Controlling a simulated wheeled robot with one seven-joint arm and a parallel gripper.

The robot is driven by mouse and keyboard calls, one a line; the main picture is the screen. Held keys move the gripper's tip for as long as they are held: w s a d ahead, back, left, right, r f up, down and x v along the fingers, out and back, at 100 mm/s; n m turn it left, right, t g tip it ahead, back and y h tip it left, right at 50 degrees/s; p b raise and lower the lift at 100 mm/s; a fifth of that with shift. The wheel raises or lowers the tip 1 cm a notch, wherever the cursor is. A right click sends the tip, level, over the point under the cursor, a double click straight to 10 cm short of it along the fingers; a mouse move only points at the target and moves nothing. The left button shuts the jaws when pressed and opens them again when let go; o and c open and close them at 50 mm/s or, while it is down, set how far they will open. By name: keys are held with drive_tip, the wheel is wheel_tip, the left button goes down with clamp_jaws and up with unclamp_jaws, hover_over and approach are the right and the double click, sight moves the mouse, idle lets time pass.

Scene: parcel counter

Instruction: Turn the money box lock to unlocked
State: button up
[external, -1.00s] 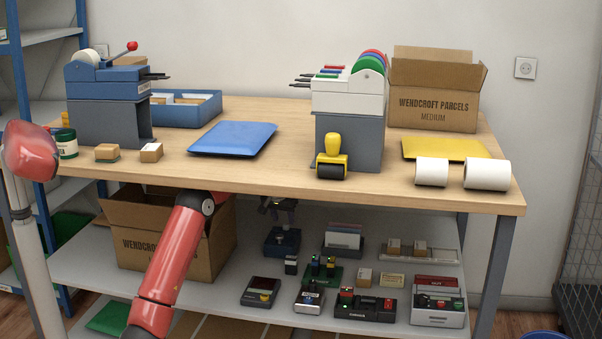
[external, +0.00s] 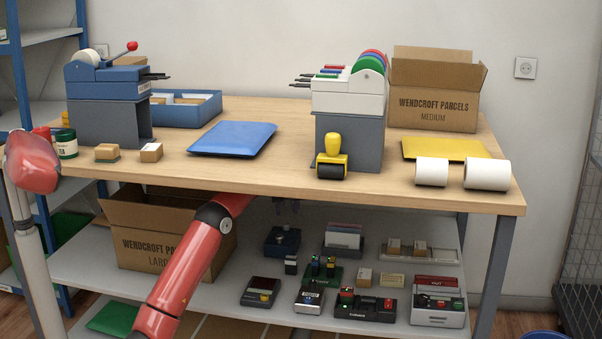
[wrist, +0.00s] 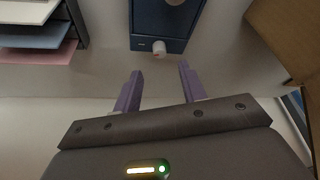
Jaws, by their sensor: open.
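The money box seems to be the dark blue box (external: 280,243) on the shelf under the counter, with a pale round part on top. In the wrist view the blue box (wrist: 172,20) is at the top centre, and a whitish knob with a small reddish mark (wrist: 159,47) sticks out at its near edge. My gripper (wrist: 160,72) is open, its purple fingers apart with nothing between them. The knob lies just beyond the fingertips, roughly in line with the gap. In the external view my gripper (external: 287,205) is partly hidden beneath the counter edge, above the box. The lock's setting cannot be read.
The wooden counter (external: 270,180) is overhead. A large cardboard box (external: 135,245) stands left on the shelf. A card holder (external: 343,240) is right of the blue box, with several small devices in front. Some bare shelf surrounds the blue box.

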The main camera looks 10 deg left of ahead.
drive_tip(key=f+m, duration=0.1)
drive_tip(key=a+f+m+h+b, duration=0.1)
drive_tip(key=s+f+m+b, duration=0.1)
drive_tip(key=shift+s+a+m+h, duration=0.1)
drive_tip(key=shift+a+m+h, duration=0.2)
drive_tip(key=shift+a+m, duration=0.1)
drive_tip(key=s+m, duration=0.1)
drive_tip(key=s+d+f+m+t+b, duration=0.1)
drive_tip(key=s+d+m, duration=0.1)
drive_tip(key=shift+f+m, duration=0.4)
drive_tip(key=s+d+r+m+t+h+b, duration=0.1)
drive_tip(key=s+d+r+m+t+h, duration=0.1)
drive_tip(key=s+d+m, duration=0.5)
drive_tip(key=s+d+r+m+t+h+b, duration=0.1)
drive_tip(key=s+d+r+m+t+h, duration=0.1)
drive_tip(key=s+d+m, duration=0.5)
drive_tip(key=s+d+t, duration=0.1)
drive_tip(key=s+d, duration=0.2)
drive_tip(key=d, duration=0.1)
drive_tip(key=shift+d, duration=0.4)
